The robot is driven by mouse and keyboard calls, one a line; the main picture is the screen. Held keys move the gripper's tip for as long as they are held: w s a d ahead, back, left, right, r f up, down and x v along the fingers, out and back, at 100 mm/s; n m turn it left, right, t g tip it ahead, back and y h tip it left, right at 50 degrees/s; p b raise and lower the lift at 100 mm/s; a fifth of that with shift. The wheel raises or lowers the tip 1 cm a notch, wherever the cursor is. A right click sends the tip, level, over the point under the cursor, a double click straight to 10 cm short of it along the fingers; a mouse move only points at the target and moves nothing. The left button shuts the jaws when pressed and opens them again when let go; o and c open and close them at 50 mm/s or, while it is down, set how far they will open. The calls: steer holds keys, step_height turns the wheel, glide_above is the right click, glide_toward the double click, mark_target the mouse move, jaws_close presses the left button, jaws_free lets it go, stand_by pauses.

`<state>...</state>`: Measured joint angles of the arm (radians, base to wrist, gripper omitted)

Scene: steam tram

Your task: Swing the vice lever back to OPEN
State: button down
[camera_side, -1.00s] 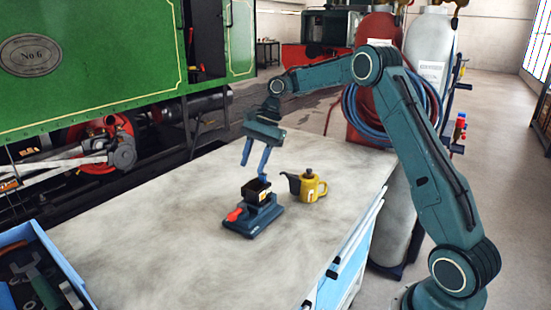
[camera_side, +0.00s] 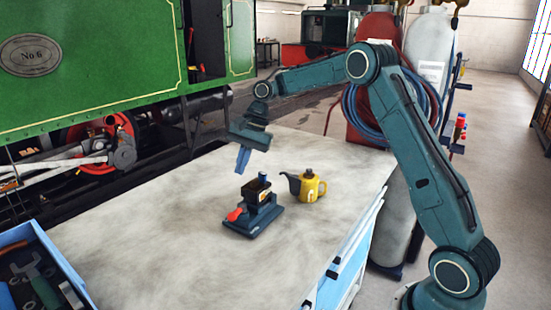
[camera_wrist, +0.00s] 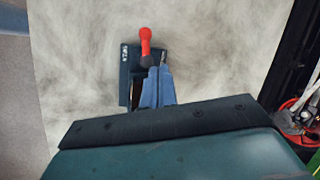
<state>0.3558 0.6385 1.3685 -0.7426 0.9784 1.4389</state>
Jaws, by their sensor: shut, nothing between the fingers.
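The small dark blue vice (camera_side: 252,222) stands on the workbench; it also shows in the wrist view (camera_wrist: 126,75). Its red lever (camera_side: 235,214) points toward the left front in the side view. In the wrist view the red-ended lever (camera_wrist: 146,42) points up the picture, beside small white lettering on the base that I cannot read surely. A small blue-topped part (camera_side: 263,177) stands up from the vice jaws. My gripper (camera_side: 241,170) is shut and empty, above and slightly left of the vice, apart from the lever. Its closed fingertips (camera_wrist: 158,70) hide part of the vice in the wrist view.
A yellow oil can (camera_side: 312,188) with a dark spout stands close to the right of the vice. A blue tool tray (camera_side: 62,262) sits at the bench's left front. The pale bench top (camera_side: 150,230) is clear left of the vice.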

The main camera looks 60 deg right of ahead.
mark_target(237, 212)
steer(key=w+a+f+n+t+h, duration=0.1)
steer(key=w+a+f+n+h, duration=0.1)
steer(key=a+n+h, duration=0.3)
steer(key=shift+a+f+n, duration=0.15)
steer(key=shift+f+n, duration=0.55)
steer(key=shift+n, duration=1.6)
steer(key=shift+f, duration=0.15)
steer(key=x, duration=0.9)
steer(key=shift+w+f, duration=0.1)
steer(key=shift+f, duration=0.15)
steer(key=shift+s+a+r, duration=0.2)
steer(key=shift+s, duration=0.35)
steer(key=shift+s+a+r, duration=0.15)
steer(key=shift+s+r, duration=0.1)
steer(key=shift+s, duration=0.3)
steer(key=shift+s+a+r, duration=0.2)
steer(key=shift+s, duration=0.4)
